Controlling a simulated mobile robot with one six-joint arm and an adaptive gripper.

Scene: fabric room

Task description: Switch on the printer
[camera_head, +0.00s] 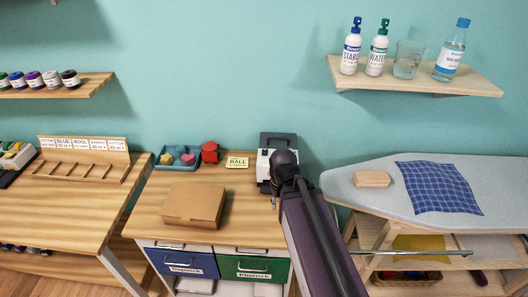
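A small white and dark grey machine, which looks like the printer (264,165), stands at the back right of the wooden cabinet top, against the wall. My arm comes up from the bottom right, and its dark rounded joint covers the printer's right front part. My gripper's fingers cannot be made out; they are hidden behind the arm or out of the picture. No switch or lit lamp can be made out on the printer at this size.
A cardboard box (193,206), a blue tray (177,158), a red object (210,153) and a yellow "BALL" card (237,162) share the cabinet top (150,212). An ironing board (345,185) is at right. A shelf with bottles (455,85) hangs above it.

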